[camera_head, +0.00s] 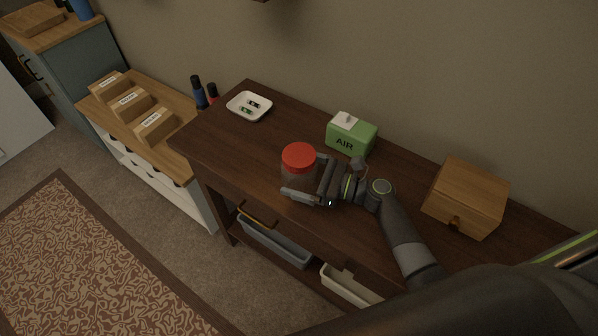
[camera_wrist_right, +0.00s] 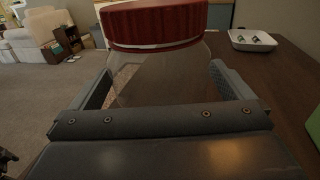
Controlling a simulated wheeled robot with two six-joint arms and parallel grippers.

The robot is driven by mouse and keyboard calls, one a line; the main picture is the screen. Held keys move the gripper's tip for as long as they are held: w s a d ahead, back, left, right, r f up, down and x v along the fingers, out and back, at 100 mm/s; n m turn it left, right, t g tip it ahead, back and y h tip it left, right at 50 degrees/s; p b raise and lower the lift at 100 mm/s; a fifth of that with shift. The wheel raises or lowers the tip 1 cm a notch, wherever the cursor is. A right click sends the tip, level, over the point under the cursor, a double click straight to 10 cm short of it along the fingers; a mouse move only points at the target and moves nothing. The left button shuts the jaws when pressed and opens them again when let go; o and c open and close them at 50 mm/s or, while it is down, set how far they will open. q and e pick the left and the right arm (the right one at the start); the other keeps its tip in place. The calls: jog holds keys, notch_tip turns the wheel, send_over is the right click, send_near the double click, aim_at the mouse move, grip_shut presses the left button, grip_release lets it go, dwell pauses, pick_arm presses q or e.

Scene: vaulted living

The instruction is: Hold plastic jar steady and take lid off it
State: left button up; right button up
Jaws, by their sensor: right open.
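The plastic jar (camera_head: 296,173) stands upright on the dark wooden table, with its red lid (camera_head: 299,156) on top. In the right wrist view the clear jar body (camera_wrist_right: 160,80) and the ribbed red lid (camera_wrist_right: 154,22) fill the middle. My right gripper (camera_head: 303,180) is open, with one finger on each side of the jar body below the lid. In the right wrist view, gaps show between the fingers (camera_wrist_right: 160,88) and the jar. The far finger is mostly hidden behind the jar in the head view. My left gripper is not in view.
A green AIR box (camera_head: 351,137) stands behind the jar. A white dish (camera_head: 249,106) with small batteries lies at the table's far left. A wooden box (camera_head: 465,197) stands to the right. The tabletop left of the jar is clear.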

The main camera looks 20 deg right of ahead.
aim_at(302, 155)
jog(key=shift+d, duration=0.1)
jog(key=shift+c, duration=0.6)
jog(key=c, duration=1)
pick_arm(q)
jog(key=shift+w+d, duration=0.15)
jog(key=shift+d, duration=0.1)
pick_arm(e)
jog(key=shift+r, duration=0.1)
jog(key=shift+r, duration=0.35)
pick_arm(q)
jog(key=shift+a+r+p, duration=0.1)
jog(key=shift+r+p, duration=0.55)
pick_arm(e)
notch_tip(302, 155, up, 9)
jog(key=shift+r, duration=0.1)
